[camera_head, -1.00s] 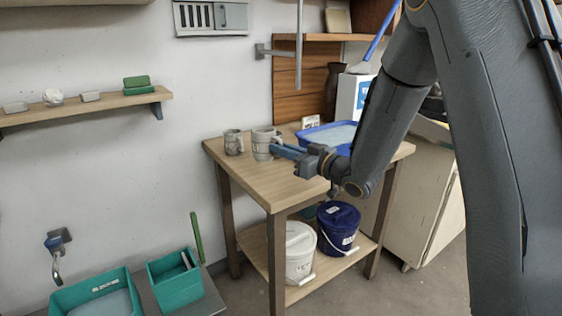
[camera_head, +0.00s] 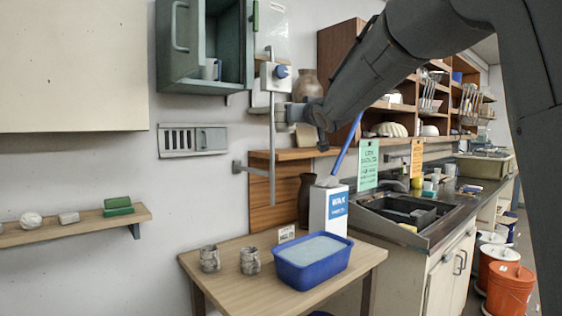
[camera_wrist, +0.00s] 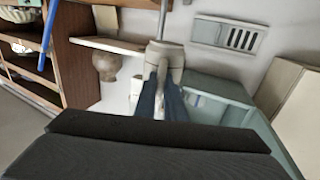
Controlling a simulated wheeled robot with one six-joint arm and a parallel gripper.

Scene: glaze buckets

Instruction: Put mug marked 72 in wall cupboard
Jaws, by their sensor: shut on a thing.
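My gripper (camera_head: 288,112) is raised in front of the wall, below and right of the wall cupboard (camera_head: 233,88). In the wrist view its blue fingers (camera_wrist: 162,98) are shut on a pale grey mug (camera_wrist: 166,58). In the head view the held mug is hard to make out against the pipe, and no number on it can be read. The grey-green cupboard's door (camera_head: 181,60) stands open; a white and blue item (camera_head: 211,70) inside is partly hidden by it. The cupboard also shows in the wrist view (camera_wrist: 222,88), right of the fingers.
Two grey mugs (camera_head: 209,260) (camera_head: 249,261) and a blue basin (camera_head: 313,270) stand on the wooden table (camera_head: 225,287). A vertical pipe (camera_head: 272,150) with a white and blue fitting (camera_head: 274,76) is close by my gripper. A wooden shelf (camera_head: 300,154) runs below.

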